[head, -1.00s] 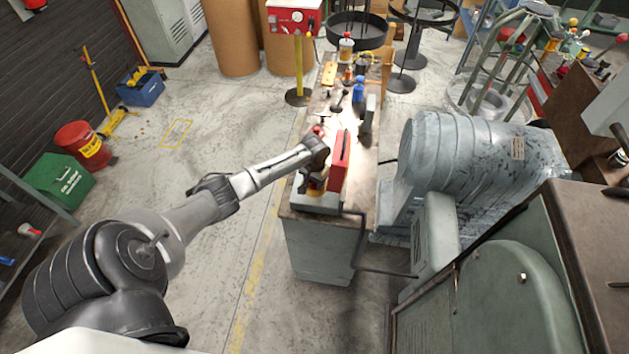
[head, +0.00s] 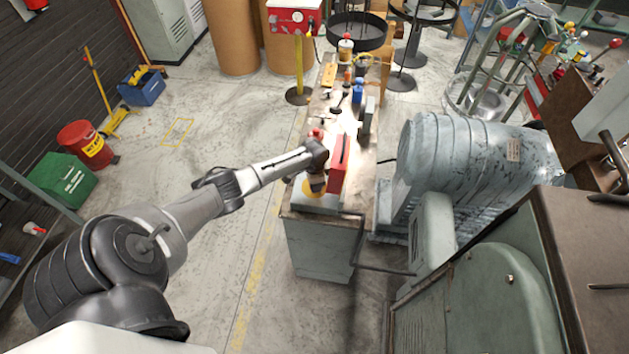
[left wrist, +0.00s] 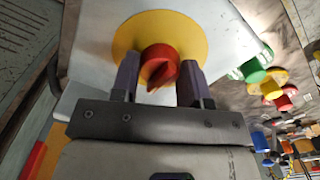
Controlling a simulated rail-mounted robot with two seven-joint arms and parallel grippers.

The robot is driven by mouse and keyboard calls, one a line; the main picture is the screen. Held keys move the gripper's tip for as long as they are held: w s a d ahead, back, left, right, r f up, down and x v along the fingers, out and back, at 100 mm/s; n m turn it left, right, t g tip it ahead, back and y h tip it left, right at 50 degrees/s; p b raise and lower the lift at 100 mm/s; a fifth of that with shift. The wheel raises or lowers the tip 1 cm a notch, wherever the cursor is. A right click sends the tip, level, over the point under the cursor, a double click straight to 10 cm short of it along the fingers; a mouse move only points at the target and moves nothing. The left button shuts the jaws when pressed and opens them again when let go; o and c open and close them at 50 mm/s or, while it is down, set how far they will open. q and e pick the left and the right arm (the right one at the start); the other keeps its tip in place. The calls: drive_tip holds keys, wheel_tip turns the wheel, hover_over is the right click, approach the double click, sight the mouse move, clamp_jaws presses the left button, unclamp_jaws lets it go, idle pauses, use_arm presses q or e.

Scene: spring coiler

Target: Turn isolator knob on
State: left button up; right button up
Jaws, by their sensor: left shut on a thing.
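The isolator knob is a red knob (left wrist: 160,65) at the centre of a round yellow plate (left wrist: 135,30) on a light grey box (left wrist: 90,40). In the left wrist view my left gripper (left wrist: 159,74) has one finger on each side of the knob and is shut on it. The knob's ridge looks slanted. In the head view my left gripper (head: 318,187) is at the near end of the workbench, over the yellow plate (head: 308,189); the knob is hidden there behind the gripper. My right gripper is not in view.
Green (left wrist: 253,70), yellow (left wrist: 273,84) and red (left wrist: 285,98) buttons stand right of the knob in the wrist view. A red box (head: 339,165) stands close beside the gripper on the workbench (head: 318,243). A large grey machine (head: 455,150) is to the right.

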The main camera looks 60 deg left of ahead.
use_arm(q)
drive_tip(key=m, duration=0.2)
drive_tip(key=shift+m, duration=0.4)
drive_tip(key=m, duration=0.3)
drive_tip(key=shift+m, duration=1.6)
drive_tip(key=shift+m+b, duration=0.3)
drive_tip(key=o, duration=0.9)
